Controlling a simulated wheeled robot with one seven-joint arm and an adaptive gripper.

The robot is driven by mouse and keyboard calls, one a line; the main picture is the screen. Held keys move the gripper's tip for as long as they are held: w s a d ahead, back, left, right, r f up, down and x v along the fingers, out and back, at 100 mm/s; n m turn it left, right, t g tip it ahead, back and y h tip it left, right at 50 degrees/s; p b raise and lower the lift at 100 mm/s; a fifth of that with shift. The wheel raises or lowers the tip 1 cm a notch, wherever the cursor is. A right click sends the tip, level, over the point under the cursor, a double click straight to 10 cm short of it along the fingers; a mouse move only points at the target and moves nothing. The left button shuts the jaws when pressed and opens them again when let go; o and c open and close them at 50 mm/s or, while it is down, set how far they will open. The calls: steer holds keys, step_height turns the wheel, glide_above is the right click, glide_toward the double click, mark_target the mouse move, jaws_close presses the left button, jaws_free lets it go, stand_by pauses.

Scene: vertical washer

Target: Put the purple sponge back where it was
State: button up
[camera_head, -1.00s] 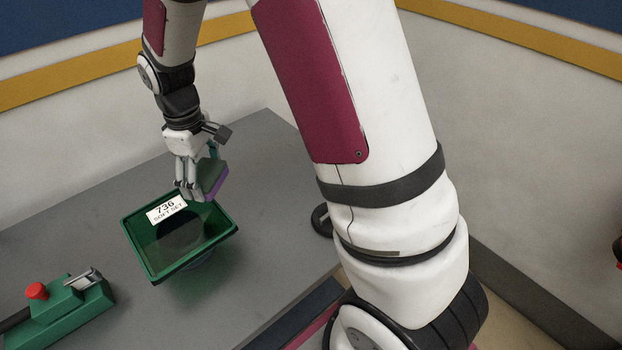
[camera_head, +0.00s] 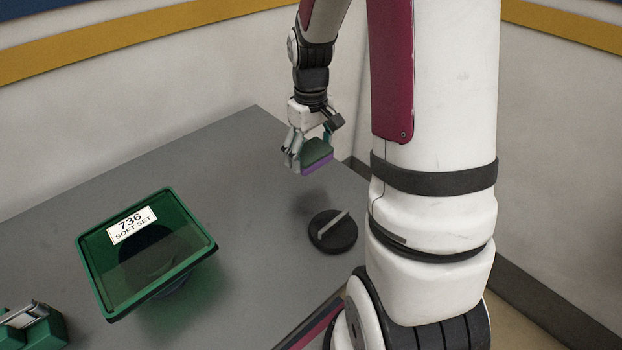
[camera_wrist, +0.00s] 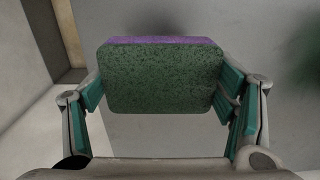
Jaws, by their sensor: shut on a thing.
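The purple sponge (camera_head: 318,158) has a green scouring side and a purple side. My gripper (camera_head: 310,152) is shut on it and holds it in the air above the right part of the grey table, behind the round black knob-like disc. In the wrist view the sponge (camera_wrist: 162,78) sits between the two teal-padded fingers (camera_wrist: 162,95), green side facing the camera and purple edge at the top.
A green square tub (camera_head: 90,262) with a "736 SOFT SET" label stands on the grey table (camera_head: 235,150) at left. The black disc (camera_head: 333,231) with a grey bar lies at the table's right. A green device (camera_head: 35,328) is at the lower left. Table between is clear.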

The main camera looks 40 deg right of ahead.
mark_target(310, 184)
steer(key=shift+f, duration=3.8)
steer(key=shift+f, duration=0.2)
steer(key=o, duration=1.5)
steer(key=shift+r, duration=0.1)
